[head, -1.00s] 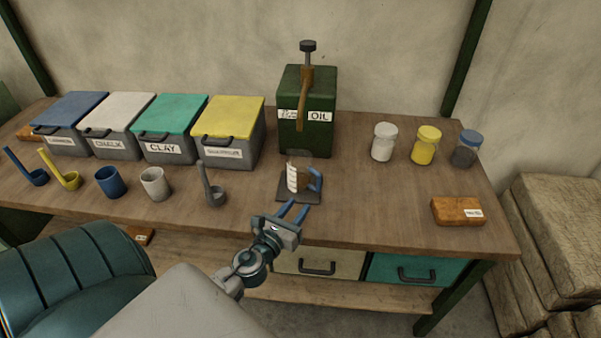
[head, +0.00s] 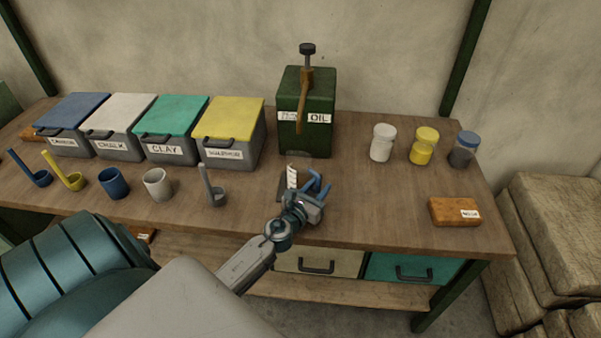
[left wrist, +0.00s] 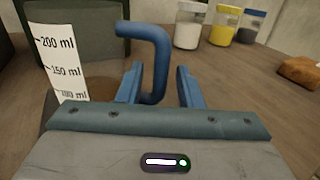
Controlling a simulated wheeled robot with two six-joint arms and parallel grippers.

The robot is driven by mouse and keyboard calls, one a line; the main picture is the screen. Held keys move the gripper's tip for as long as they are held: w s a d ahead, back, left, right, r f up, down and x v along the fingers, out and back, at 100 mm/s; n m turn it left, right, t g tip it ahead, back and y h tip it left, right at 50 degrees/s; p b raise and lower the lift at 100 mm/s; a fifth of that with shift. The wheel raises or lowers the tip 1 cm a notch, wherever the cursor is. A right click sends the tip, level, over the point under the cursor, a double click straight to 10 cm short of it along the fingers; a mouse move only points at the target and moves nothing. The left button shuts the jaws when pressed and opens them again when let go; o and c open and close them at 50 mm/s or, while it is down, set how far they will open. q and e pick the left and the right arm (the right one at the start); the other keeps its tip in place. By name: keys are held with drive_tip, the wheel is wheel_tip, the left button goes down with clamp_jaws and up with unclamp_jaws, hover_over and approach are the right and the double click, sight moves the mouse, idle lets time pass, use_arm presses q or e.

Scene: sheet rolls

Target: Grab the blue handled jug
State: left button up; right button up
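The jug (head: 292,177) is clear with a white measuring scale and a blue handle. It stands on a dark square pad in front of the green oil can, partly hidden by my left gripper (head: 316,186). In the left wrist view, the scale reading 200 ml and 150 ml (left wrist: 60,60) is at the left. The blue handle (left wrist: 156,60) stands between the two blue fingers of my left gripper (left wrist: 158,84), with gaps on both sides. The fingers are open. My right gripper is not in view.
The green oil can (head: 305,100) stands behind the jug. Lidded boxes (head: 228,125), cups and ladles are to the left. Jars (head: 382,143) and an orange-brown block (head: 452,211) are to the right. The table between jug and block is clear.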

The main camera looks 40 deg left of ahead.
use_arm(q)
drive_tip(key=shift+c, duration=0.4)
clamp_jaws()
drive_tip(key=shift+r, duration=0.1)
